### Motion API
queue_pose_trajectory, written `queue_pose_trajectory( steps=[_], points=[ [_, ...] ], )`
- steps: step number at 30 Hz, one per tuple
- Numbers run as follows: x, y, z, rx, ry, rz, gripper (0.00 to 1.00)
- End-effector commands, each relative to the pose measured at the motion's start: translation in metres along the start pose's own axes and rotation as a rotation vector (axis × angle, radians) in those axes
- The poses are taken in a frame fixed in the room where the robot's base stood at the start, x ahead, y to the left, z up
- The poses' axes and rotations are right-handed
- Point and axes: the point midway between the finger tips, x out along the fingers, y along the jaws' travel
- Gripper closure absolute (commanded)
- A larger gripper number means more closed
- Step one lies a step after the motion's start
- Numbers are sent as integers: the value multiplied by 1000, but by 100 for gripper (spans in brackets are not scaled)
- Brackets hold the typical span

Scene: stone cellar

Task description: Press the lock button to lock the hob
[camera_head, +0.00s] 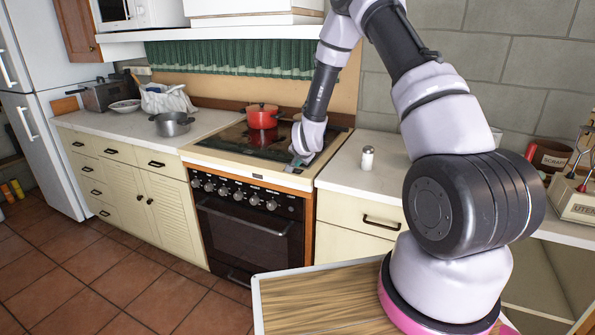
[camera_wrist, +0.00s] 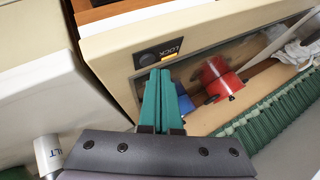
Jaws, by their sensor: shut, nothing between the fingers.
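The hob (camera_head: 235,143) is a black glass top in a cream surround on the oven. In the wrist view a dark panel marked LOCK (camera_wrist: 168,48) sits at the hob's edge, with a round black button (camera_wrist: 147,59) and a small yellow bar beside it. My gripper (camera_wrist: 159,72) is shut and empty, its green fingers together. The fingertips are right beside the button; I cannot tell whether they touch it. In the head view my gripper (camera_head: 297,161) is low over the hob's front right corner, and the wrist hides the button there.
A red pot (camera_head: 262,117) stands at the back of the hob. A salt shaker (camera_head: 367,158) stands on the counter to the right, close to my wrist. A grey pot (camera_head: 172,124) is on the left counter. Oven knobs (camera_head: 240,196) line the front below the hob.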

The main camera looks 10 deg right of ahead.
Motion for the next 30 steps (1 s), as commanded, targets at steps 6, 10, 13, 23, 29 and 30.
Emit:
queue_pose_trajectory(
  steps=[6,10,13,23,29,30],
  points=[
    [0,0,0,0,0,0,100],
    [-4,-3,-3,0,1,-1,100],
    [-10,-8,-8,1,2,-1,100],
    [-33,-25,-25,-1,2,-2,100],
    [-42,-31,-31,0,0,-1,100],
    [-42,-31,-31,0,0,0,100]
  ],
)
